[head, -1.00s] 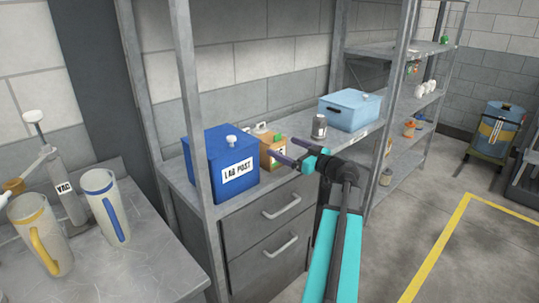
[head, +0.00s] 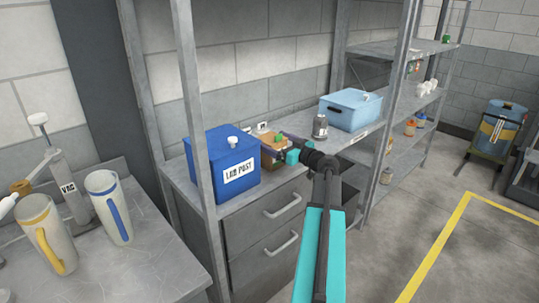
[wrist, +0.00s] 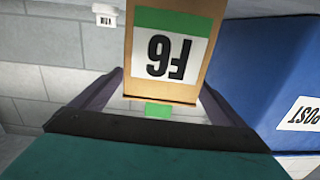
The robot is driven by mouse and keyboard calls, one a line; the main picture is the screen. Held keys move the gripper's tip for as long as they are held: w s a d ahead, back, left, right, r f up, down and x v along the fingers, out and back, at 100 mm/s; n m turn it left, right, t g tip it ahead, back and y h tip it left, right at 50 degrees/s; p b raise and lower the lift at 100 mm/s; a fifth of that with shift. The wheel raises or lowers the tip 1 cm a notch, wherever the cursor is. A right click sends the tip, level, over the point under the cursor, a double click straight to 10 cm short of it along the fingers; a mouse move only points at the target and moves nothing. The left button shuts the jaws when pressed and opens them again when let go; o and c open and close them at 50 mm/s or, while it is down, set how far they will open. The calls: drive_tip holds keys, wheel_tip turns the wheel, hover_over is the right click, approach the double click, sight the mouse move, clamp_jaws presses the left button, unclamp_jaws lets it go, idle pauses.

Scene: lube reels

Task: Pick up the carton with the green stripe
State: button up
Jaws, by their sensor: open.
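The tan carton (head: 269,139) stands on the metal counter beside the blue box, partly hidden behind my gripper in the head view. In the wrist view the carton (wrist: 190,92) shows upside down, with a green stripe above dark characters on a white label. A small green piece (wrist: 157,109) shows at its lower end there. My gripper (head: 272,148) is at the carton. In the wrist view my gripper (wrist: 161,82) is open, with one finger on each side of the carton and gaps visible beside it. Contact cannot be told.
The blue LAB POST box (head: 222,165) stands close on the left; it fills the right of the wrist view (wrist: 272,60). A grey can (head: 320,127) and a light blue bin (head: 350,109) stand to the right. A shelf post (head: 193,110) rises in front.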

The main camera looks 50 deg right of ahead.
sight(264, 135)
drive_tip(key=shift+w, duration=0.25)
drive_tip(key=shift+w+f+p, duration=0.1)
drive_tip(key=shift+w+p, duration=1.05)
drive_tip(key=shift+w, duration=1.45)
drive_tip(key=c, duration=1.5)
drive_tip(key=shift+o, duration=0.2)
drive_tip(key=shift+r, duration=0.2)
drive_tip(key=shift+r+b, duration=1.05)
drive_tip(key=shift+r, duration=3.75)
